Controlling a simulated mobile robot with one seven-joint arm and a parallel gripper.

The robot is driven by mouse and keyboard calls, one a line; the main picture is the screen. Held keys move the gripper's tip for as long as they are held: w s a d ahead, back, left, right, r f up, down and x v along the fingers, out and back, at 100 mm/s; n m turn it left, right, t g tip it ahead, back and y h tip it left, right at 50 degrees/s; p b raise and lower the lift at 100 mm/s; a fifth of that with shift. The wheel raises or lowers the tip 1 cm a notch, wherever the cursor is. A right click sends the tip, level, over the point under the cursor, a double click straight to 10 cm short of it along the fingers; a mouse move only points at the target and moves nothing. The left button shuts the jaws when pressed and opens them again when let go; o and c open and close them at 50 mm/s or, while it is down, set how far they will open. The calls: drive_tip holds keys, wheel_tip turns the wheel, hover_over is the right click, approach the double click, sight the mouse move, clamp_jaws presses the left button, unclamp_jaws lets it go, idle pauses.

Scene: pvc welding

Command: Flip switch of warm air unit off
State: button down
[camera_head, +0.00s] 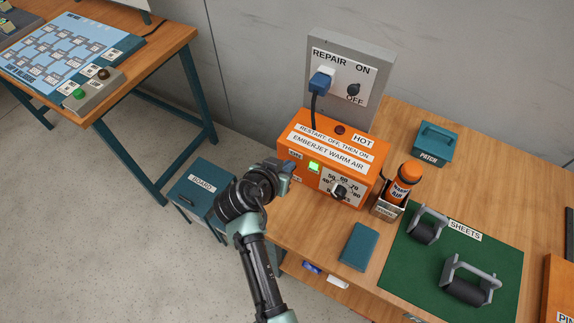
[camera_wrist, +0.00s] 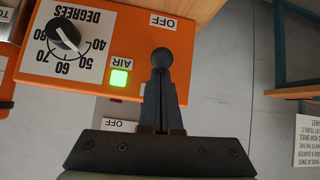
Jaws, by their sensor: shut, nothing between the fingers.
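The warm air unit (camera_head: 318,150) is an orange box labelled EMBERJET WARM AIR on the wooden bench. It also shows upside down in the wrist view (camera_wrist: 100,72). Its green AIR lamp (camera_wrist: 119,78) is lit. A dark round-ended lever (camera_wrist: 162,57), seemingly its switch, shows at my fingertips near an OFF label (camera_wrist: 163,22); I cannot tell whether they touch or which way it is set. My gripper (camera_wrist: 161,85) is shut and empty. In the head view my gripper (camera_head: 287,167) is at the unit's front left, hiding the switch area.
A wall panel (camera_head: 345,84) with a blue plug and a knob stands behind the unit. A blue block (camera_head: 358,246) and a green mat (camera_head: 400,265) lie in front. A BOARD box (camera_head: 203,187) is at left.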

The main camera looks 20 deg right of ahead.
drive_tip(key=shift+s+a+f+t+h+b, duration=0.2)
drive_tip(key=shift+f+t+h+b, duration=0.25)
drive_tip(key=shift+b, duration=1)
drive_tip(key=b, duration=0.3)
drive_tip(key=f+t+h+b, duration=0.1)
drive_tip(key=b, duration=0.2)
drive_tip(key=a+f+h+b, duration=0.1)
drive_tip(key=b, duration=0.2)
drive_tip(key=shift+s+t, duration=0.25)
drive_tip(key=shift+t, duration=0.1)
drive_tip(key=t+h+b, duration=0.1)
drive_tip(key=b, duration=0.4)
drive_tip(key=f+t+h+b, duration=0.1)
drive_tip(key=b, duration=0.4)
drive_tip(key=shift+s+a+f+h, duration=0.2)
drive_tip(key=shift+h, duration=0.15)
drive_tip(key=shift+b, duration=1.1)
drive_tip(key=shift+r+p, duration=0.2)
drive_tip(key=shift+p, duration=0.15)
drive_tip(key=shift+s+a+f, duration=0.1)
